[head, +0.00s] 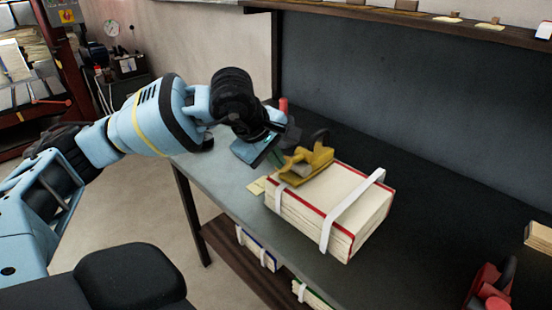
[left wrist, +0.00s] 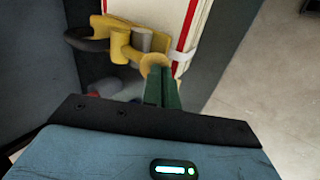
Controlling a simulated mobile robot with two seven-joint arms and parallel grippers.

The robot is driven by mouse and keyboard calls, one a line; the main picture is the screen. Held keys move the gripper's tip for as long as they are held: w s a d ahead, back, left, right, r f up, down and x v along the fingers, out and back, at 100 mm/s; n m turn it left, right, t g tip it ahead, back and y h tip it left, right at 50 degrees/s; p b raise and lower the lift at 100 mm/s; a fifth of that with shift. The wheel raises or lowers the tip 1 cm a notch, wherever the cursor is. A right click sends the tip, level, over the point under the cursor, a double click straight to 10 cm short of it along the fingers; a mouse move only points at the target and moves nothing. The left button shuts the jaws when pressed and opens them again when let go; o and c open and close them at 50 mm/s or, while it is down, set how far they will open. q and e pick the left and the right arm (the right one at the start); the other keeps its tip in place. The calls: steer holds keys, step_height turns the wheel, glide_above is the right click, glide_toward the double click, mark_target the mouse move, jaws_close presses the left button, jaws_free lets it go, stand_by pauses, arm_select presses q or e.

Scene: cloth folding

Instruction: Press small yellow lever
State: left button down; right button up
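A yellow tool (head: 307,165) with a dark curved handle sits on a stack of white paper with red edges and white straps (head: 345,200) on the table. In the left wrist view the yellow tool (left wrist: 122,45) shows a grey cylinder and a small round yellow lever end (left wrist: 155,62). My left gripper (head: 277,157) is at the tool's left side. Its green fingers (left wrist: 161,88) are together, with nothing seen between them. Their tips meet the round yellow end in the picture; I cannot tell whether they touch. My right gripper is out of view.
The grey table (head: 215,180) runs along a dark wall panel. A red object (head: 283,105) stands behind my left gripper, and a red and black tool (head: 492,288) is at the lower right. The table right of the stack is mostly clear.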

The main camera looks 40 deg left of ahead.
arm_select(q)
steer(key=shift+r+p, duration=0.45)
steer(key=shift+r, duration=0.25)
steer(key=s+r+p, duration=0.2)
steer(key=s+r, duration=0.2)
steer(key=r, duration=0.9)
steer(key=shift+a+r+p, duration=0.2)
steer(key=shift+r+p, duration=0.1)
steer(key=shift+p, duration=0.1)
steer(key=shift+w, duration=0.1)
stand_by(0.7)
